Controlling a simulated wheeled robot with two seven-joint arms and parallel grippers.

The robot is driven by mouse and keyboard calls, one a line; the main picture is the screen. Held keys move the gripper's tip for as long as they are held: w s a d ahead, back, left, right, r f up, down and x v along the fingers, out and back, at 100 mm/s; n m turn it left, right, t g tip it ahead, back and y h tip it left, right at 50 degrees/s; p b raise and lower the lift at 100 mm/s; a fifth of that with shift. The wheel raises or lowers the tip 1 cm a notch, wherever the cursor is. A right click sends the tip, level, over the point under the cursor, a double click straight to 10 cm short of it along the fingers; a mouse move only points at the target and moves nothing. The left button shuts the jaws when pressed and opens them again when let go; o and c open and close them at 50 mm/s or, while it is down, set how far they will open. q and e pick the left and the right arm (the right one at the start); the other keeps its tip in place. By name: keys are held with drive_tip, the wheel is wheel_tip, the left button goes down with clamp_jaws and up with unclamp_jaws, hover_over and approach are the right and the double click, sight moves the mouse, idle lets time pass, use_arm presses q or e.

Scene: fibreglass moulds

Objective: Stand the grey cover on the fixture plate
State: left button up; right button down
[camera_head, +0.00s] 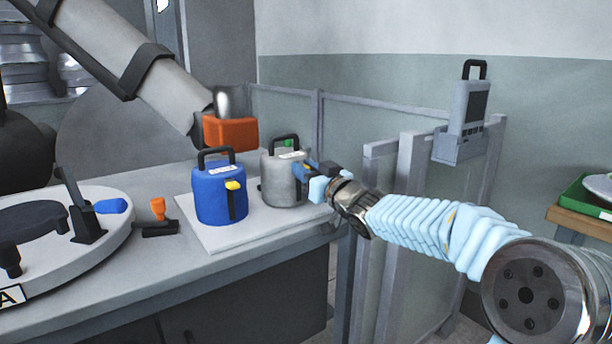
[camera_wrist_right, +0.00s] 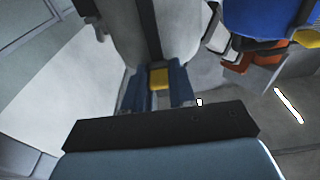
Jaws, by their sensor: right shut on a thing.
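The grey cover (camera_head: 276,182) is a round pot shape with a black top handle, upright over the white square board (camera_head: 213,238). It seems to rest there; a small gap cannot be ruled out. My right gripper (camera_head: 311,181) comes from the right and is shut on its side handle. In the right wrist view, the blue fingers (camera_wrist_right: 157,88) close around a yellow tab (camera_wrist_right: 158,79) below the grey body (camera_wrist_right: 150,30). A round pale plate with black clamps (camera_head: 118,228), labelled A, lies at the left; it looks like the fixture plate. My left gripper is not in view.
A blue cover (camera_head: 218,195) stands close left of the grey one. An orange-ended grey duct (camera_head: 230,133) hangs just above and behind. A small orange-and-black tool (camera_head: 159,218) lies between board and round plate. A panel with a grey device (camera_head: 464,120) stands right.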

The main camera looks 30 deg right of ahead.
drive_tip(key=shift+f, duration=0.25)
drive_tip(key=shift+f, duration=0.15)
drive_tip(key=c, duration=0.9)
unclamp_jaws()
drive_tip(key=shift+c, duration=0.2)
drive_tip(key=shift+s+r, duration=0.2)
drive_tip(key=s+f, duration=0.1)
drive_tip(key=s, duration=1)
drive_tip(key=shift+s+d+f+b, duration=0.25)
drive_tip(key=shift+d+b, duration=0.1)
drive_tip(key=shift+d, duration=0.1)
